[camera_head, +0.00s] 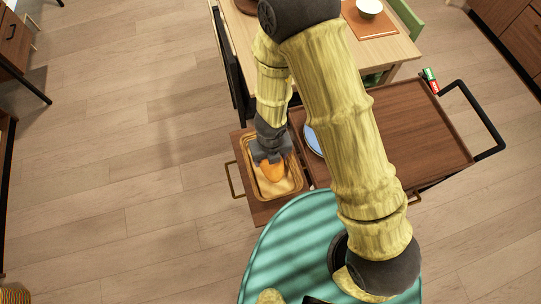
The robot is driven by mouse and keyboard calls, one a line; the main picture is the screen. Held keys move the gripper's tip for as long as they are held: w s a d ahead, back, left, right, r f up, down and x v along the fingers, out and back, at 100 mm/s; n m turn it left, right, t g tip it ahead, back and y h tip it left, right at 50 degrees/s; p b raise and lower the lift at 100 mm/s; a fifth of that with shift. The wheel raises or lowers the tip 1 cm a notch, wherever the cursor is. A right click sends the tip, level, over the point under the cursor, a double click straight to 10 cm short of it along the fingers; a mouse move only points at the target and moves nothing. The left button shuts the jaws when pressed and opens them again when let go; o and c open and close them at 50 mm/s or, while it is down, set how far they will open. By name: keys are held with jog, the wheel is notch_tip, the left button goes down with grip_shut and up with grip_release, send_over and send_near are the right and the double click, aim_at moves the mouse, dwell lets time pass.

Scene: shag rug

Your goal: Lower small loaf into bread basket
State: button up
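The small loaf (272,172) is orange-brown and shows directly below my gripper (270,160), within the outline of the bread basket. My gripper points down over the basket and hides the loaf's upper part. Its fingertips are too small and covered to show whether they close on the loaf. The bread basket (298,180) is a tan rectangular tray with rounded corners. A paler tan surface shows inside it below the loaf. I cannot tell whether the loaf touches the basket's bottom.
The basket stands on a brown wooden surface (262,213) with a brass handle at its left. To the right is a wooden cart top (420,125) with a blue plate (313,140), partly behind my arm. A dining table (398,50) stands behind. Floor at left is clear.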

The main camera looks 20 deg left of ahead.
jog(key=shift+f+b, duration=1.55)
jog(key=shift+f, duration=0.05)
dwell(1.1)
dwell(0.4)
jog(key=o, duration=1.1)
notch_tip(320, 180, up, 17)
jog(key=p, duration=1.6)
jog(key=shift+r, duration=0.2)
